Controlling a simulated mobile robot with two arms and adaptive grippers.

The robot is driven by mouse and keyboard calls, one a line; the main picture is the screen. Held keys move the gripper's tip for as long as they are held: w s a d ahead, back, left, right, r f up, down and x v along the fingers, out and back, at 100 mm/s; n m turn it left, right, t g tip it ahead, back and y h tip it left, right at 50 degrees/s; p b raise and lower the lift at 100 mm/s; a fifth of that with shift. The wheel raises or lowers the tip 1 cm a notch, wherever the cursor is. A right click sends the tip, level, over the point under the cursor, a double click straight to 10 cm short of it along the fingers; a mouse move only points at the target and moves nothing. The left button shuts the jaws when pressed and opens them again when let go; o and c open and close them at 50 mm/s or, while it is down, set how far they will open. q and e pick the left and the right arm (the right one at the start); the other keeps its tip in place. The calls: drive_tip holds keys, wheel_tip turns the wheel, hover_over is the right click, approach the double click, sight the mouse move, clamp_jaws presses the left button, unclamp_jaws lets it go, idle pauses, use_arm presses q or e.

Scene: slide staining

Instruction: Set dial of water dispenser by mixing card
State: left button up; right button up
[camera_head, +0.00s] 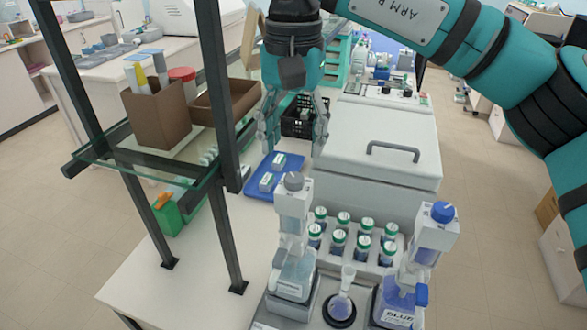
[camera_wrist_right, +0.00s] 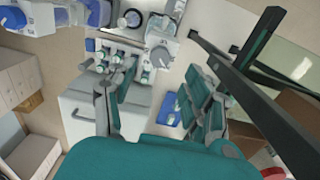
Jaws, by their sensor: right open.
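The clear dispenser (camera_head: 294,235) with a grey dial (camera_head: 293,181) on top stands upright at the front of the bench. I take it as the water dispenser; its label is too small to read. A round grey dial also shows in the right wrist view (camera_wrist_right: 160,58). A dispenser marked BLUE (camera_head: 425,245) with a blue dial (camera_head: 442,211) stands to its right. My right gripper (camera_head: 294,138) is open and empty, pointing down behind the clear dispenser, apart from it. I cannot make out a mixing card. My left gripper is not in view.
A flask (camera_head: 341,306) stands between the dispensers, with several green-capped bottles (camera_head: 338,242) behind. A white lidded machine (camera_head: 380,140) is at the right. A blue tray (camera_head: 259,190) lies near a black-framed shelf (camera_head: 207,90) at the left. The front-left bench is clear.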

sight(294, 178)
wheel_tip(294, 178, down, 7)
drive_tip(key=shift+s+r+p, duration=0.1)
drive_tip(key=shift+r+p, duration=0.1)
drive_tip(key=shift+p, duration=0.5)
clamp_jaws()
